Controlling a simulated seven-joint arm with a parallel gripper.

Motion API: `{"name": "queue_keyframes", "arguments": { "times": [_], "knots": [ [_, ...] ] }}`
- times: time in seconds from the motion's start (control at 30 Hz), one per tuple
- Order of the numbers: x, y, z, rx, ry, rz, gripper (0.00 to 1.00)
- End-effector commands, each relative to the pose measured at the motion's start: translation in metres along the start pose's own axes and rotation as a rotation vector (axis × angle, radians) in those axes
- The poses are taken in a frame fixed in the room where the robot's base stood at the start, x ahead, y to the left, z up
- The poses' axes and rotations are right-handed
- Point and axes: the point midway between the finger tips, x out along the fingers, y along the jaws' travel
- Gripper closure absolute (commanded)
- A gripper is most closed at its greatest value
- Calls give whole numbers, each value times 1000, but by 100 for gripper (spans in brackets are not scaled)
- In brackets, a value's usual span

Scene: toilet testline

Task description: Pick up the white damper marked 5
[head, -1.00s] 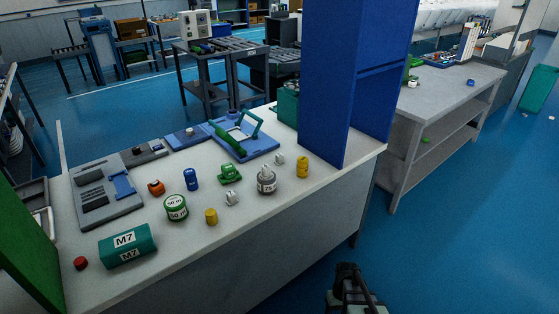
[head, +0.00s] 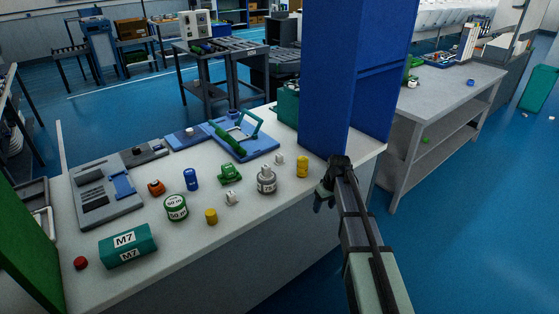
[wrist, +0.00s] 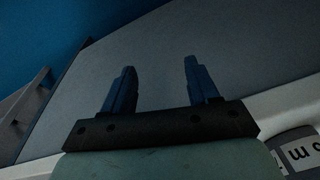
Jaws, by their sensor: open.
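Two small white pieces lie on the white bench (head: 245,235). One white piece (head: 232,198) is near the front, between a yellow cylinder and a grey-white bottle. The other white piece (head: 280,159) is farther back, behind that bottle. Either could be the damper, but no 5 is legible on them. My gripper (head: 324,197) is open at the bench's front right edge, right of the yellow pieces and apart from both white pieces. In the wrist view my gripper (wrist: 155,80) has its two fingers apart, with nothing between them but a plain grey surface.
A grey-white bottle (head: 266,182), a yellow piece (head: 302,167), a yellow cylinder (head: 211,216), a green part (head: 230,174) and a green-white can (head: 176,207) crowd around the white pieces. A tall blue panel (head: 325,90) rises behind my gripper. A labelled grey object (wrist: 300,153) shows in the wrist view.

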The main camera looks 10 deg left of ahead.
Motion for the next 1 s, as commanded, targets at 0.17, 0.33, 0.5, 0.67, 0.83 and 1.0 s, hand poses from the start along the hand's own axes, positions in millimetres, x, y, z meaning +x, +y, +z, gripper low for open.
{"name": "queue_keyframes", "arguments": {
  "times": [0.17, 0.33, 0.5, 0.67, 0.83, 1.0],
  "knots": [
    [-59, 2, -48, -62, 66, 17, 40],
    [-114, 0, -86, -119, 122, 33, 40],
    [-165, -6, -123, -171, 175, 48, 40],
    [-203, -22, -173, -212, 224, 52, 40],
    [-194, -44, -214, -209, 243, 39, 40],
    [-178, -59, -236, -194, 248, 28, 40]
  ]
}}
